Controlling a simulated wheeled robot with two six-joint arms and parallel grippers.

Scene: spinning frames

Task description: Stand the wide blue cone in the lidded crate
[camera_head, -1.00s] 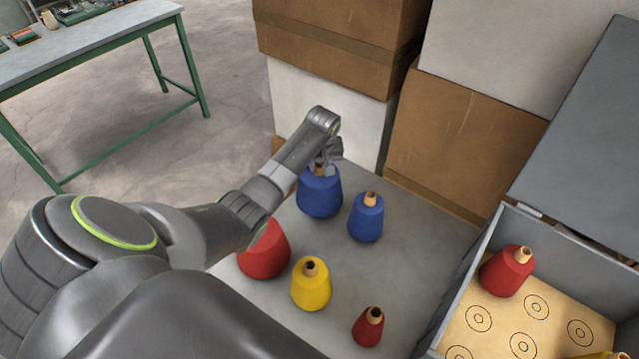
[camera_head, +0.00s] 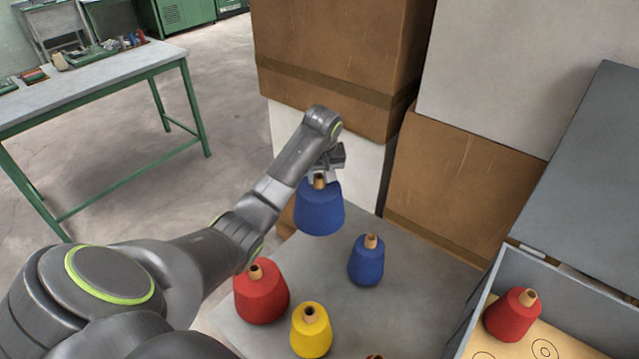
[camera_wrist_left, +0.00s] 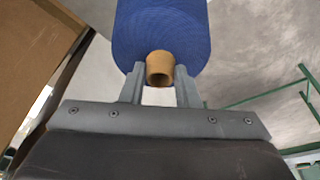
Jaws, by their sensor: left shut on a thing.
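The wide blue cone (camera_head: 319,209) hangs upright under my left gripper (camera_head: 320,178), which is shut on its tan tip. It appears raised above the grey table (camera_head: 405,318). In the left wrist view the blue cone (camera_wrist_left: 160,38) and its tan tip (camera_wrist_left: 160,68) show between the fingers (camera_wrist_left: 159,88). A narrower blue cone (camera_head: 366,262) stands on the table just to the right. The lidded crate (camera_head: 487,300) is at the lower right with its grey lid (camera_head: 590,180) open. A red cone (camera_head: 511,315) stands inside on a tan board with ringed spots. My right gripper is not in view.
A large red cone (camera_head: 261,292) and a yellow cone (camera_head: 311,331) stand on the table near my left arm. Cardboard boxes (camera_head: 455,180) and white boxes rise behind the table. A green-legged workbench (camera_head: 110,85) stands at the far left.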

